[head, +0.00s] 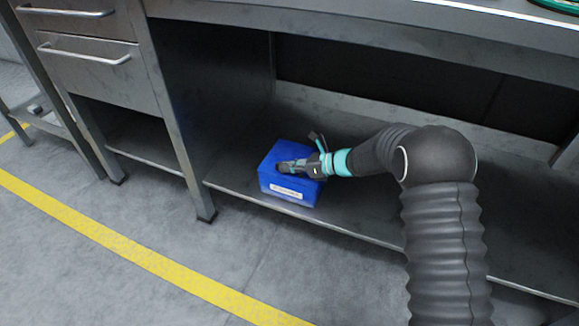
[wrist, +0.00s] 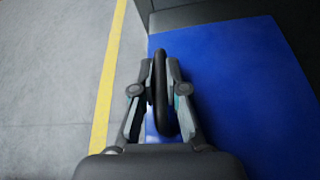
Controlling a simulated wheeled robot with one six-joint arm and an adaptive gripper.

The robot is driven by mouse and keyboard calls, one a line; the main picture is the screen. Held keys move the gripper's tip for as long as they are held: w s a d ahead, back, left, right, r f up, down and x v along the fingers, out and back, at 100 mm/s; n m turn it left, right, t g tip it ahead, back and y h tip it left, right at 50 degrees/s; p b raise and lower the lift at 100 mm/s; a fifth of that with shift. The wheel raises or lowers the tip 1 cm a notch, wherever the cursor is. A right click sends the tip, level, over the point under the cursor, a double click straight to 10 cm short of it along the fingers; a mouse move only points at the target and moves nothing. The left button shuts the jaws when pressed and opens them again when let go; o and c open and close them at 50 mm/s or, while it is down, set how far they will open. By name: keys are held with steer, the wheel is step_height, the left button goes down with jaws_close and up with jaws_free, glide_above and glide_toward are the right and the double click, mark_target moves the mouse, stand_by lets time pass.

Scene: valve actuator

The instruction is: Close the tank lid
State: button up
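A blue box-like tank (head: 288,198) with a white label on its front sits on the low metal shelf in the head view. Its blue surface (wrist: 245,85) fills the right of the wrist view. A black, rounded, disc-like part, seen edge-on and probably the lid (wrist: 160,105), stands between my fingers. My gripper (head: 284,167) is over the tank's top in the head view. In the wrist view my gripper (wrist: 161,66) has a finger against each side of the black part. The tank's opening is hidden from me.
The metal shelf (head: 345,215) has free room to the right of the tank. The bench top (head: 400,25) overhangs it, and a bench leg (head: 178,130) stands to the left. A yellow floor line (head: 140,254) crosses the open grey floor in front.

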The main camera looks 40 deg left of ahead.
steer(key=o, duration=0.5)
steer(key=shift+s+a, duration=0.2)
steer(key=shift+c, duration=0.2)
steer(key=shift+w+d, duration=0.15)
steer(key=v, duration=1.2)
